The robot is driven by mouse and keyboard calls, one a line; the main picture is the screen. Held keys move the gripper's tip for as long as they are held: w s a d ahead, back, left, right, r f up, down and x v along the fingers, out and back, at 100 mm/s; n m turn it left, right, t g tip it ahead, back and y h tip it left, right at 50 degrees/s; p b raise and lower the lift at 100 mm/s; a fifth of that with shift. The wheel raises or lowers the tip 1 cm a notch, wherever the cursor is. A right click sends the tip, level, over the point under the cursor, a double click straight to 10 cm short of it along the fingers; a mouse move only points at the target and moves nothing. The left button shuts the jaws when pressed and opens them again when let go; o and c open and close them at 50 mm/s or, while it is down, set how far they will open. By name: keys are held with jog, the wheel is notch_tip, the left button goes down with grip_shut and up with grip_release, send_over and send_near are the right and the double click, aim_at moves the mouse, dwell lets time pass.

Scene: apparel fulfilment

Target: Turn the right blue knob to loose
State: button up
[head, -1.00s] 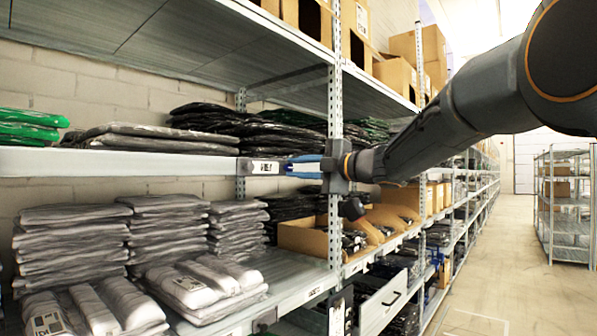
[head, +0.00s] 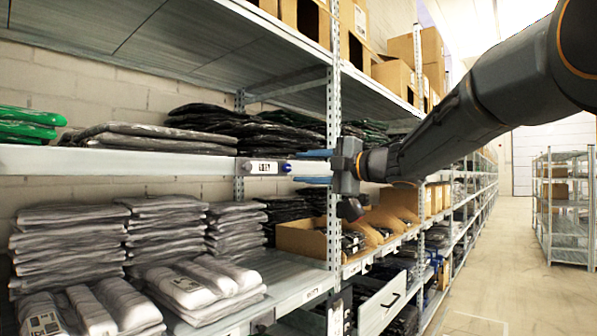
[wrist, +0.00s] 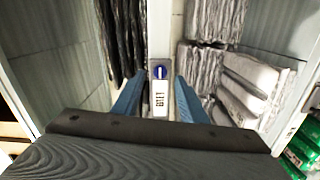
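Grey bagged garments (head: 165,240) are stacked on the shelf below, and dark bagged garments (head: 240,125) lie on the shelf above. A perforated metal upright (head: 334,100) stands behind my gripper. Open cardboard boxes (head: 300,238) sit to the lower right. The aisle (head: 500,270) is clear.

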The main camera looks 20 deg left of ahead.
jog(key=shift+b+v, duration=0.35)
jog(key=shift+v, duration=2)
